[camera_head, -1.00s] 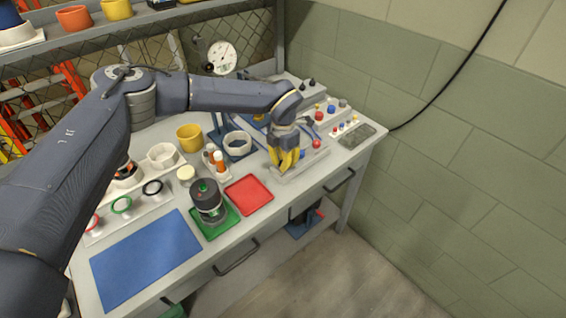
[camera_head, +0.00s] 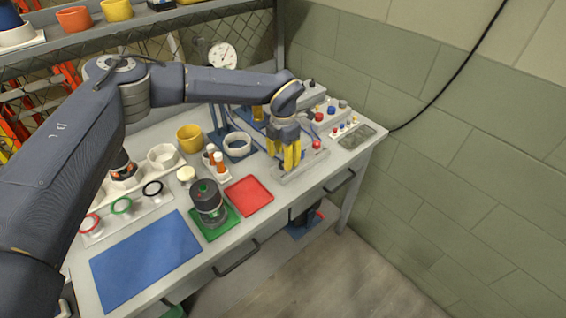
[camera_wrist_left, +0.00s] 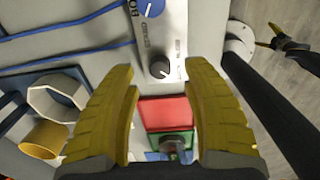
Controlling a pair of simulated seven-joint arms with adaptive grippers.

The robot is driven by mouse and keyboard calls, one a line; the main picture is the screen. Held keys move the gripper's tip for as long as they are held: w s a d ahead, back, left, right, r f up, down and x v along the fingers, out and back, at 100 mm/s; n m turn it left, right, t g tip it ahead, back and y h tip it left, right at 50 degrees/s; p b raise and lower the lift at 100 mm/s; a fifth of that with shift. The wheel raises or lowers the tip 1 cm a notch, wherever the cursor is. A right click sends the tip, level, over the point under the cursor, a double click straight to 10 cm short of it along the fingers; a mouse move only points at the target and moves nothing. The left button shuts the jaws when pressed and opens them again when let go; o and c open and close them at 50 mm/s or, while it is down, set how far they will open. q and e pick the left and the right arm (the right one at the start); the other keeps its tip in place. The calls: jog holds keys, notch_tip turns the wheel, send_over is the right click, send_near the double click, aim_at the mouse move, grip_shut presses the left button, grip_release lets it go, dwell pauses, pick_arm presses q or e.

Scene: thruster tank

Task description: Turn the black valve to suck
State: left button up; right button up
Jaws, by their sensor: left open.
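The black valve (camera_wrist_left: 159,67) is a round dark knob with a light pointer line, on a grey panel with printed labels, seen in the left wrist view. The pointer slants toward the lower right there; the lettering is too small to read. My left gripper (camera_head: 288,166) has yellow fingers and hangs over the panel (camera_head: 310,169) in the head view, hiding the knob. In the wrist view its fingers (camera_wrist_left: 165,100) are spread apart, empty, with the knob just beyond and between them. A dark shape with yellow tips (camera_wrist_left: 277,40) at the right may be my right gripper.
A blue knob (camera_wrist_left: 150,8) sits on the same panel, and a red knob (camera_head: 316,144) is close by. A red tray (camera_head: 249,195), a green tray (camera_head: 231,224) with a dark jar (camera_head: 208,203), and a blue mat (camera_head: 146,260) lie to the left.

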aim_at(283, 163)
pick_arm(q)
notch_tip(283, 163, up, 9)
dwell(0.4)
jog(key=shift+r, duration=0.1)
